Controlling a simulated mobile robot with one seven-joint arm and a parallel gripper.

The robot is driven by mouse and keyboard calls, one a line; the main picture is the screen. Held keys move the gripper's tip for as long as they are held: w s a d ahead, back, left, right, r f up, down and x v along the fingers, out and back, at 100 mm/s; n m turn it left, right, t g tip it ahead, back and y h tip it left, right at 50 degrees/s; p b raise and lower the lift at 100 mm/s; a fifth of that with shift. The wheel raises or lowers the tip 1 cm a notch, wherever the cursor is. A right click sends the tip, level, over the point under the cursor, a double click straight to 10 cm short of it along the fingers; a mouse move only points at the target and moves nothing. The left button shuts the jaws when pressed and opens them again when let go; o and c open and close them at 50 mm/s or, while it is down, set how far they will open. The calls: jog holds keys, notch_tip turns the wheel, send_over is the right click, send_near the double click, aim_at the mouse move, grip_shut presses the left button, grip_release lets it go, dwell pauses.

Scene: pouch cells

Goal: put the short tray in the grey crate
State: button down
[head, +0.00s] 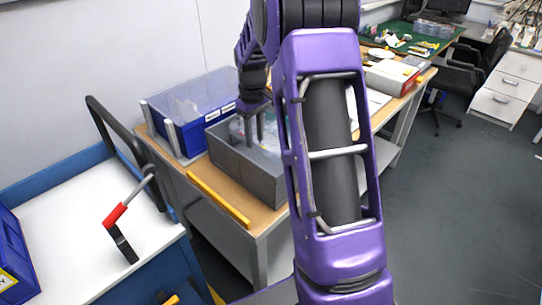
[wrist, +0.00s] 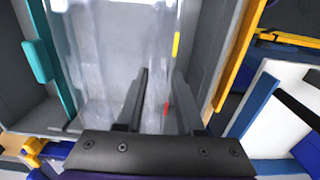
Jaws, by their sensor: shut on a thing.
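The grey crate (head: 262,183) stands on the wooden-topped table, left of my arm in the head view. Its grey wall (wrist: 207,60) shows in the wrist view. My gripper (head: 253,138) points down into the crate's opening. In the wrist view my gripper's fingers (wrist: 160,90) are close together, with a clear, glossy piece at them. This clear piece, seemingly the short tray (wrist: 105,55), lies within the crate's walls; it shows faintly in the head view (head: 238,127). I cannot tell whether it touches the crate's floor. My arm hides the crate's right part.
A yellow bar (head: 218,198) runs along the table's front edge. A red-and-white box (head: 392,78) stands farther right.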

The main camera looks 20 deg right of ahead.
notch_tip(320, 180, down, 9)
jog(key=shift+f+b, duration=0.2)
jog(key=shift+b, duration=0.3)
jog(key=shift+f, duration=0.15)
jog(key=c, duration=0.5)
grip_release()
jog(key=shift+c, duration=0.2)
notch_tip(320, 180, up, 12)
jog(key=shift+r+p, duration=0.2)
jog(key=shift+p, duration=0.6)
